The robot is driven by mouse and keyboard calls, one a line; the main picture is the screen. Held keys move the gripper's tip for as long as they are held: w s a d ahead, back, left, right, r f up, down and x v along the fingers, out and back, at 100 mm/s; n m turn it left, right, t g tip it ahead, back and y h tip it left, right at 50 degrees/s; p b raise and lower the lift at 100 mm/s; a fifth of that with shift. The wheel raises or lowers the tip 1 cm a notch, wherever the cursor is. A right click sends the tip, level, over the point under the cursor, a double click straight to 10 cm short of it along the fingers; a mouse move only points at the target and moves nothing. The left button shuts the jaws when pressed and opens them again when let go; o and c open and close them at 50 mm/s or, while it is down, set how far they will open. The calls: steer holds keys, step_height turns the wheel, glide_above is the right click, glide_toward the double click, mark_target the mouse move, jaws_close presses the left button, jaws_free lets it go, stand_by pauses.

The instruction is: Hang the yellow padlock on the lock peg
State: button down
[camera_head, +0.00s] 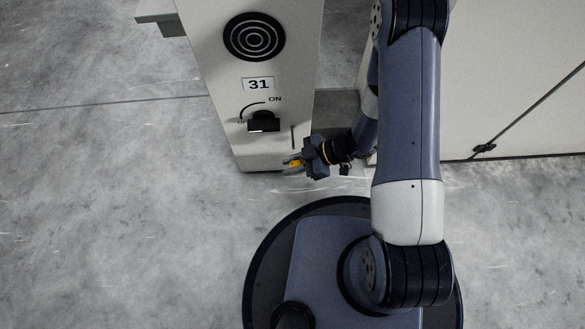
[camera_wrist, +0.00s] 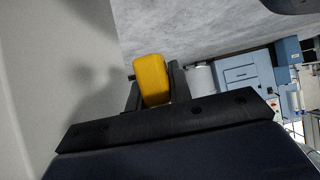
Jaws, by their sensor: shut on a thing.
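The yellow padlock (camera_wrist: 152,79) is between the two fingers of my gripper (camera_wrist: 153,88) in the wrist view. My gripper is shut on it. In the head view the padlock (camera_head: 294,162) shows as a small yellow patch at the tip of my gripper (camera_head: 293,164), beside the lower right of the pale machine cabinet (camera_head: 222,60). The padlock's shackle cannot be made out. I cannot tell the lock peg for certain; a thin dark upright mark (camera_head: 293,138) shows on the cabinet face just above the gripper.
The cabinet carries a round black grille, a "31" label and a black rotary switch (camera_head: 263,122) marked ON. A pale panel (camera_head: 510,80) stands at the right. Grey floor (camera_head: 90,200) is clear at the left. Blue cabinets (camera_wrist: 245,78) show far off in the wrist view.

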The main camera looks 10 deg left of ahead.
steer(key=shift+w+a+f, duration=0.2)
steer(key=shift+w, duration=0.75)
steer(key=shift+w+a+f, duration=0.15)
steer(key=shift+w+a, duration=0.1)
steer(key=shift+w, duration=0.65)
steer(key=shift+w+a+f, duration=0.2)
steer(key=shift+w, duration=0.75)
steer(key=shift+w+f, duration=0.1)
steer(key=shift+w, duration=0.05)
steer(key=c, duration=1.2)
jaws_free()
steer(key=shift+d, duration=0.1)
steer(key=p+v, duration=0.4)
steer(key=v, duration=0.6)
steer(key=shift+s+d+r+p, duration=0.25)
steer(key=shift+d+p, duration=0.05)
steer(key=shift+d, duration=0.05)
